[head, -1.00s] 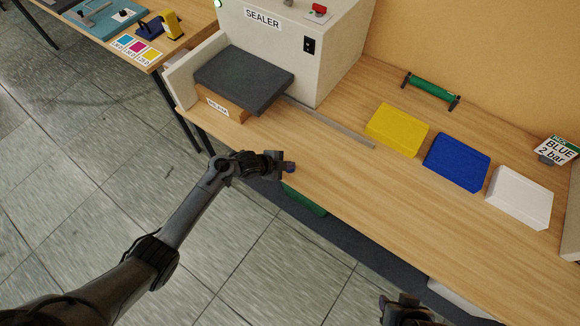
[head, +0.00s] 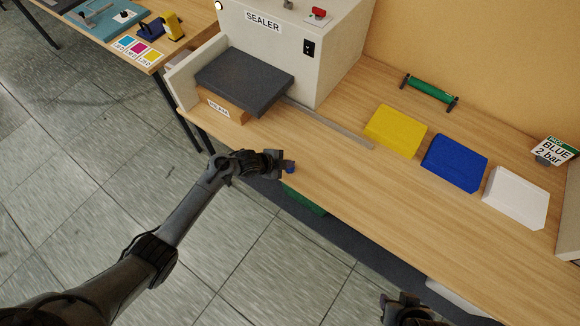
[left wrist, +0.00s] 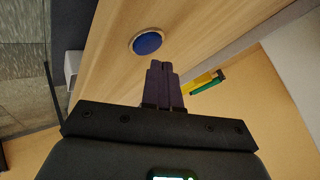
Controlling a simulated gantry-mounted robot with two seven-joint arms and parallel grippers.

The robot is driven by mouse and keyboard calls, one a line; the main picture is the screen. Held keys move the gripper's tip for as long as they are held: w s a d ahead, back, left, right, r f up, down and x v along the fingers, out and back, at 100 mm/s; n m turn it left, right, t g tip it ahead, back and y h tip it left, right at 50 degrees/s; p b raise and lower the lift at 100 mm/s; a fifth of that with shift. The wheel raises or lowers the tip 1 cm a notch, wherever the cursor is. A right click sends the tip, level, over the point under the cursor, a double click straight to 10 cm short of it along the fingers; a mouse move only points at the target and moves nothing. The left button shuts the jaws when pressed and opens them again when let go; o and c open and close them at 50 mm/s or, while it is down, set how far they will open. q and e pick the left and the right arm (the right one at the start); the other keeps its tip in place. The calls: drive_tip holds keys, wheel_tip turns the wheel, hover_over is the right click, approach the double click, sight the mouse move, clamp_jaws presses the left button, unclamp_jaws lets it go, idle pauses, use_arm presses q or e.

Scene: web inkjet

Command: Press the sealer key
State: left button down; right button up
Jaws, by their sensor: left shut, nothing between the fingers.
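A round blue button with a pale rim (left wrist: 148,42) sits in the wood surface in the left wrist view, just beyond my fingertips. It looks like the key, but no label shows on it. In the head view a bit of blue (head: 291,169) shows at the bench's front edge beside my left gripper (head: 284,164). My left gripper's dark fingers (left wrist: 162,72) are shut and empty; whether they touch the button cannot be told. The sealer (head: 290,50) is a pale box with a black switch (head: 308,47) and a red button (head: 319,13). My right gripper (head: 405,308) is at the bottom edge, partly cut off.
A dark plate (head: 245,78) lies before the sealer, and a metal strip (head: 330,128) lies on the bench. Yellow (head: 396,131), blue (head: 455,162) and white (head: 516,197) blocks stand right. A green roller (head: 430,92) is behind. The front bench strip is clear.

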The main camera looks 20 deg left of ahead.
sight(288, 170)
use_arm(q)
drive_tip(key=shift+r, duration=0.15)
wheel_tip(288, 170, up, 5)
drive_tip(key=p, duration=0.4)
drive_tip(key=shift+p, duration=0.4)
drive_tip(key=shift+s+f, duration=0.1)
drive_tip(key=shift+f, duration=0.1)
